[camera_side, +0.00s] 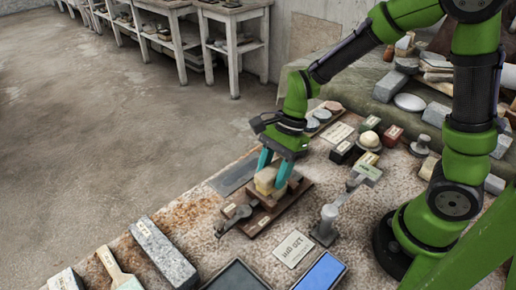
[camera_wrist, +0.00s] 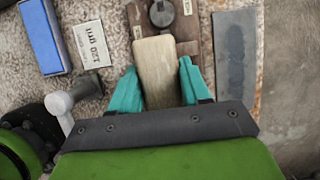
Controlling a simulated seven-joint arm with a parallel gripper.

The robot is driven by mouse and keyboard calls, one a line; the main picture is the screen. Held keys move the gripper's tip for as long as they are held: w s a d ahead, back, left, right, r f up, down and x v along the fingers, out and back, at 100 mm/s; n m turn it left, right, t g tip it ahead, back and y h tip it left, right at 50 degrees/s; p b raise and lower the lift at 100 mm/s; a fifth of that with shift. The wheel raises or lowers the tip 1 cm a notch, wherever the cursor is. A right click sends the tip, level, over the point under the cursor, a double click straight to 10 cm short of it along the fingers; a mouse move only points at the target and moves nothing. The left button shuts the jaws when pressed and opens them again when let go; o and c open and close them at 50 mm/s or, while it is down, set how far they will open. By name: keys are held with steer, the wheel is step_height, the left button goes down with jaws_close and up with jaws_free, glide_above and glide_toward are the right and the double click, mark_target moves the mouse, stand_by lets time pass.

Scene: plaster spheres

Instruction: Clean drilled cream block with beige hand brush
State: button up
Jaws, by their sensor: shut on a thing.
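My gripper (camera_side: 274,166) has its teal fingers shut on a beige, wood-like, rounded oblong piece that looks like the hand brush (camera_side: 265,179). In the wrist view the brush (camera_wrist: 155,70) lies lengthwise between the fingertips (camera_wrist: 157,90). It is low over a brown wooden board (camera_side: 258,222), which also shows in the wrist view (camera_wrist: 194,25). I cannot make out the drilled cream block for certain; the brush and fingers cover the middle of the board. Whether the brush touches anything beneath it I cannot tell.
A grey round-headed clamp (camera_wrist: 162,13) is on the board. A grey metal post (camera_side: 327,222), a grit card (camera_side: 293,249) and a blue slab (camera_side: 320,272) lie close by. A dark flat plate (camera_wrist: 235,55) lies beside the board. Small labelled boxes (camera_side: 342,152) stand behind.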

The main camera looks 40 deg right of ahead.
steer(key=shift+f, duration=0.75)
stand_by(0.5)
steer(key=shift+a, duration=1.1)
steer(key=shift+d, duration=2.25)
steer(key=shift+a, duration=0.15)
steer(key=shift+a, duration=2.1)
